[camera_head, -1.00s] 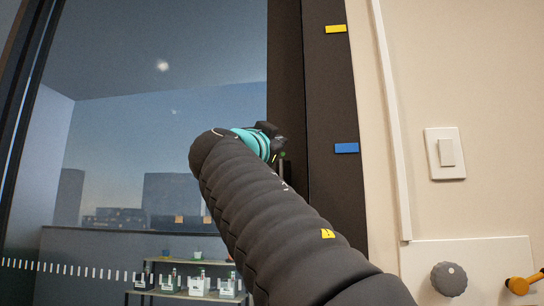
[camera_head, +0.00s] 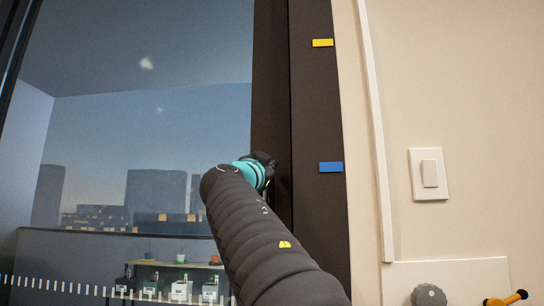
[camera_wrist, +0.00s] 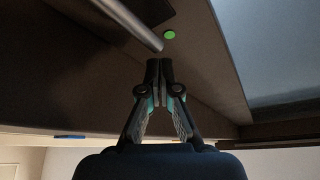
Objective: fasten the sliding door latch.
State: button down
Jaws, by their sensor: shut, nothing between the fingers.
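The sliding door has a dark upright frame (camera_head: 270,70) around a large glass pane (camera_head: 150,60). My gripper (camera_head: 270,160) is in front of that frame, below the level of the yellow tag. In the wrist view my gripper (camera_wrist: 159,66) is shut and empty, its fingertips pointing at the dark frame. A pale metal bar (camera_wrist: 132,24) ends just beyond and left of the fingertips. A round green spot (camera_wrist: 169,35) lies on the frame near the bar's end. I cannot tell which part is the latch, or whether the fingertips touch the bar.
A yellow tag (camera_head: 322,43) and a blue tag (camera_head: 331,167) sit on the dark post right of the door. A light switch (camera_head: 429,174), a grey knob (camera_head: 429,295) and a yellow-and-black handle (camera_head: 507,298) are on the right wall. A shelf (camera_head: 175,275) shows through the glass.

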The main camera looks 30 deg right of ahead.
jog(key=shift+w+a+f, duration=0.2)
jog(key=shift+f, duration=0.25)
